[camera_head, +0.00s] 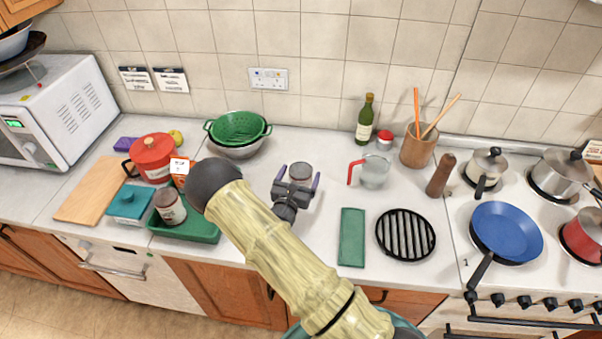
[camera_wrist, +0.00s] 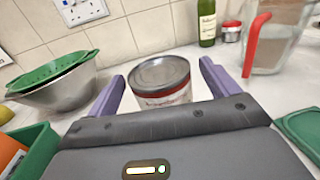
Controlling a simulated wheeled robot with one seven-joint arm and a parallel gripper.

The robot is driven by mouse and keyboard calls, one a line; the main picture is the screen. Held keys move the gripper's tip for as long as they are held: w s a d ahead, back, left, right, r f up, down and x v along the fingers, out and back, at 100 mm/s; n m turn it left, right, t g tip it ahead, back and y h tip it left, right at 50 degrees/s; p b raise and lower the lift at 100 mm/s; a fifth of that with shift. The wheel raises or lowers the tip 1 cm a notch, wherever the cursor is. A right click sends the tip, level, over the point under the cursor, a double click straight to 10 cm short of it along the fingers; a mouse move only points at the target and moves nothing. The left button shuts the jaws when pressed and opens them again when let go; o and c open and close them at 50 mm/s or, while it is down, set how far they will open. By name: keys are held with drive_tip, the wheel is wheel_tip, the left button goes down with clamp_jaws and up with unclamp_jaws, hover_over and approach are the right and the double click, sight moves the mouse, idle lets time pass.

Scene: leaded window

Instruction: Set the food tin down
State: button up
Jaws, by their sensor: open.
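The food tin (camera_head: 300,173) stands upright on the white counter, toward the wall side of my gripper. It has a grey metal lid and a pale label with a red band, clearest in the wrist view (camera_wrist: 161,82). My gripper (camera_head: 298,184) is open, with one purple finger on each side of the tin. In the wrist view the fingers (camera_wrist: 163,78) show gaps to the tin on both sides. The tin's lower part is hidden behind the gripper body.
A green colander in a metal bowl (camera_head: 238,134) stands to the left. A measuring jug (camera_head: 374,172) with a red handle stands to the right. A green tray (camera_head: 190,228) holding a jar is at the front left. A green cloth-like slab (camera_head: 352,237) lies at the front right. Counter around the tin is clear.

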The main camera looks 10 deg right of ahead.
drive_tip(key=b+v, duration=0.3)
drive_tip(key=v, duration=0.6)
drive_tip(key=shift+s+a+f, duration=0.1)
drive_tip(key=shift+s+a, duration=0.05)
drive_tip(key=shift+s, duration=0.05)
drive_tip(key=shift+s+a, duration=0.1)
drive_tip(key=shift+s, duration=0.25)
drive_tip(key=shift+s+a, duration=0.1)
drive_tip(key=shift+s, duration=0.05)
